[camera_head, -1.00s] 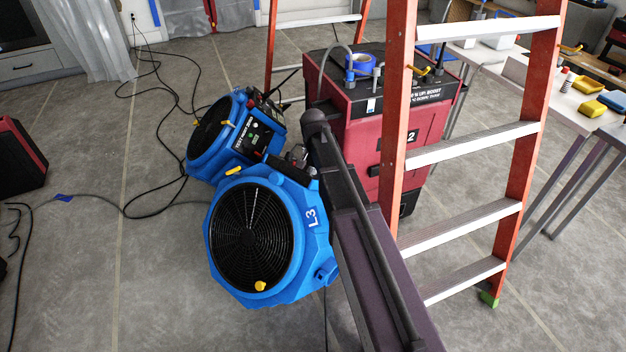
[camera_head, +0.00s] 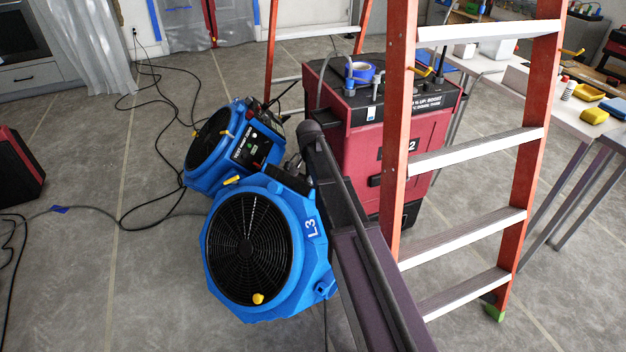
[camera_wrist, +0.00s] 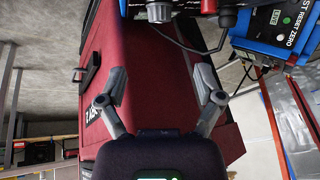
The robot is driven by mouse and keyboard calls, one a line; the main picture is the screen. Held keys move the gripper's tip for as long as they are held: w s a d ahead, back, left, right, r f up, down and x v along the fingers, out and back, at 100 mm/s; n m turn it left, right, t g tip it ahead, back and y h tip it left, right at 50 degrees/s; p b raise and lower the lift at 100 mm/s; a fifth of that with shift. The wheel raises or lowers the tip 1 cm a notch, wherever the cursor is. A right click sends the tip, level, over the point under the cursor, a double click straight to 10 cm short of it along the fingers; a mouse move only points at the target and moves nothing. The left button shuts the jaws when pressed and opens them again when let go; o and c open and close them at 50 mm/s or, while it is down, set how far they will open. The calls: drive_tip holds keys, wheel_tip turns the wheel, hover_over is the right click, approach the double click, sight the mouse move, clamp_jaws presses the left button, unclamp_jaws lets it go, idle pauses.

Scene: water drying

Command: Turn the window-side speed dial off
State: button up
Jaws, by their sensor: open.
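Two blue air movers stand on the floor left of my arm in the head view. The front one (camera_head: 285,285) is marked L3; the rear one (camera_head: 197,177) has a dark control panel (camera_head: 258,145) with small lights. No speed dial is clearly readable there, and which unit is window-side cannot be told. In the wrist view my gripper (camera_wrist: 161,82) is open and empty, its fingers spread in front of a red casing (camera_wrist: 155,75). My arm hides the gripper in the head view.
An orange ladder (camera_head: 396,130) stands close on the right, before a workbench (camera_head: 590,125). Black cables (camera_head: 165,125) cross the floor at left; open floor lies there.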

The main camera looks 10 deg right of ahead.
drive_tip(key=shift+b+x, duration=5.95)
drive_tip(key=shift+x, duration=0.75)
drive_tip(key=shift+c, duration=0.3)
drive_tip(key=shift+d+r, duration=0.1)
drive_tip(key=c, duration=1.1)
